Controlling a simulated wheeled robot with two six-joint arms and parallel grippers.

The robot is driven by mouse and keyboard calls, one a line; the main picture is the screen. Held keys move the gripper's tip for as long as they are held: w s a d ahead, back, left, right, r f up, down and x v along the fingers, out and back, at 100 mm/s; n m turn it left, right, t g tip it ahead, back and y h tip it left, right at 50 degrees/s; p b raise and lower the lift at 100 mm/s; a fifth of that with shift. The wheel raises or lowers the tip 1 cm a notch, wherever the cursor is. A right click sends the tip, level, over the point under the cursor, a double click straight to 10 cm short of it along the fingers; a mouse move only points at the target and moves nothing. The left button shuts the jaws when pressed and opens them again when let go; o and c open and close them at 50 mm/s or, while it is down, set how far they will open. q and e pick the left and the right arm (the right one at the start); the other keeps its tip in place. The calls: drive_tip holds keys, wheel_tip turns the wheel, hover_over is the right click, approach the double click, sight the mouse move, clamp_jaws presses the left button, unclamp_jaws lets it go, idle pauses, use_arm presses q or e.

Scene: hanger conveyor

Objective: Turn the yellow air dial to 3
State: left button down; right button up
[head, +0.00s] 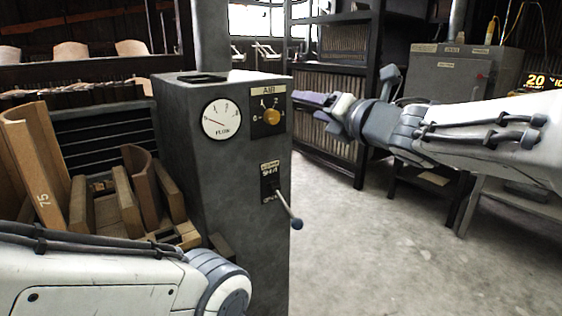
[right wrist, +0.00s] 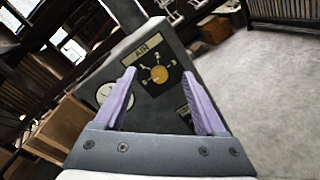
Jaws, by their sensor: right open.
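The yellow air dial (head: 271,117) sits on a black plate marked AIR on the side of a grey cabinet (head: 240,200). Numbers stand around it; which one it points to is too small to tell. In the right wrist view the dial (right wrist: 159,74) lies ahead, between the two purple fingers. My right gripper (head: 312,98) is open and empty, to the right of the dial and apart from it. In the right wrist view the open fingers (right wrist: 162,100) frame the dial plate. My left arm shows at lower left, but its gripper is out of view.
A round white gauge (head: 221,119) is left of the dial. A lever (head: 290,212) sticks out below it. Wooden forms (head: 125,200) stand left of the cabinet. The floor (head: 345,240) to the right is clear. A grey box (head: 455,75) stands at the back right.

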sight(275, 117)
wheel_tip(275, 117, down, 4)
drive_tip(key=n+g+y+b, duration=0.1)
drive_tip(key=n+y+b, duration=0.2)
drive_tip(key=n+b, duration=0.35)
drive_tip(key=shift+n, duration=0.65)
drive_tip(key=x, duration=0.9)
drive_tip(key=shift+a+f+p, duration=0.25)
drive_tip(key=shift+a+p, duration=0.05)
drive_tip(key=shift+a, duration=0.05)
use_arm(q)
wheel_tip(275, 117, down, 8)
drive_tip(key=shift+f, duration=0.2)
use_arm(e)
clamp_jaws()
